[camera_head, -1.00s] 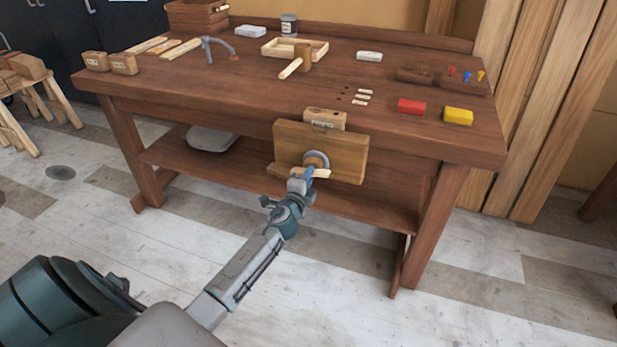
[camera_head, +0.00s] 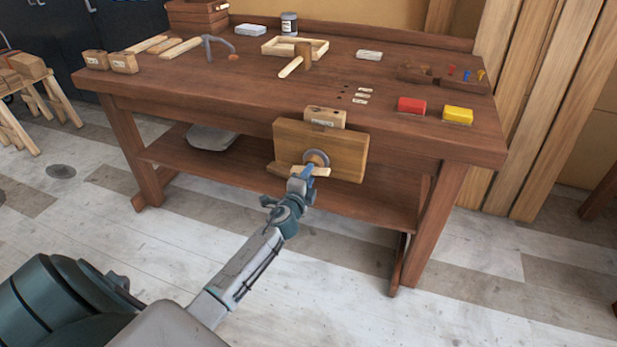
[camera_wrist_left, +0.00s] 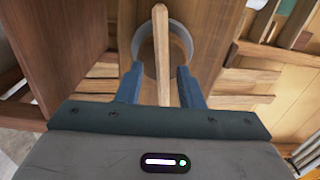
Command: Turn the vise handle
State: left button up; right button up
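The vise's wooden jaw (camera_head: 347,150) is on the front of the workbench, with a round grey ring (camera_head: 316,157) at its middle. The vise handle (camera_head: 322,171) is a pale wooden bar across the ring; in the left wrist view the handle (camera_wrist_left: 163,50) runs lengthwise between the fingers. My left gripper (camera_head: 309,172) is at the handle. In the left wrist view its blue fingers (camera_wrist_left: 159,72) stand apart on either side of the bar, with gaps visible. My fingers partly hide the handle in the head view. My right gripper is not in view.
A wooden block (camera_head: 325,116) sits above the jaw. The lower shelf (camera_head: 255,178) runs behind the vise. The floor in front is clear.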

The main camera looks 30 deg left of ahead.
pick_arm(q)
jog(key=shift+s, duration=0.1)
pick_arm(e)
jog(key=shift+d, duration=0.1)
pick_arm(q)
jog(key=b+v, duration=0.1)
jog(key=v, duration=0.9)
jog(key=shift+s, duration=0.35)
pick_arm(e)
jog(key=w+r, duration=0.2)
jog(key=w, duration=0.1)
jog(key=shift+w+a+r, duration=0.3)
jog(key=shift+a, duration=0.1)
